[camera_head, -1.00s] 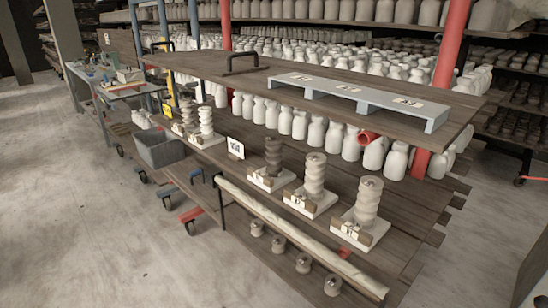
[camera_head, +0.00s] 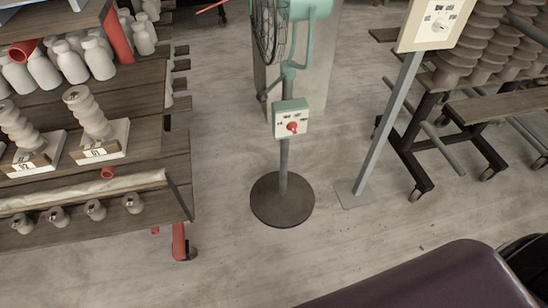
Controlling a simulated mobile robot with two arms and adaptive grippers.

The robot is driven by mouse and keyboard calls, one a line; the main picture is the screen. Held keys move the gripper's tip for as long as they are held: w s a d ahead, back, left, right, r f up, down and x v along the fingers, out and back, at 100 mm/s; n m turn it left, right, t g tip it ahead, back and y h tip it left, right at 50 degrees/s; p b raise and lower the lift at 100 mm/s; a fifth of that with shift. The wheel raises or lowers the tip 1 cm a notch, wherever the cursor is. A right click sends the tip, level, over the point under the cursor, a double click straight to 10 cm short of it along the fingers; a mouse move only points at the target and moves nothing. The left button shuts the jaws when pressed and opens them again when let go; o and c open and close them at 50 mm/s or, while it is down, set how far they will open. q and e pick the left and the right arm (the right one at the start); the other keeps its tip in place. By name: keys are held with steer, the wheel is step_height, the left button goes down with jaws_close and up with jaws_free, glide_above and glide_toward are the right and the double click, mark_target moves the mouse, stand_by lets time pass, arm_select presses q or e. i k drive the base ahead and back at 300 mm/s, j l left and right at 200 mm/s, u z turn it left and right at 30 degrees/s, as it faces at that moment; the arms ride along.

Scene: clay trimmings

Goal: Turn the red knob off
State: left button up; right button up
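The red knob (camera_head: 292,127) sits on the front of a small mint-green and white control box (camera_head: 290,112). The box is mounted on the pole of a standing fan (camera_head: 268,28) with a round dark base (camera_head: 282,199). Small dark marks are printed around the knob, but they are too small to read. The fan's head is cut off by the top edge. Neither of my grippers is in view.
A wooden shelf cart (camera_head: 90,190) with clay pieces stands at left. Wheeled racks (camera_head: 420,165) stand at far right. A dark purple rounded surface (camera_head: 430,285) fills the lower right. Open floor (camera_head: 240,250) lies before the fan.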

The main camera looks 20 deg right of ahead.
mark_target(292, 126)
steer(key=z, duration=0.7)
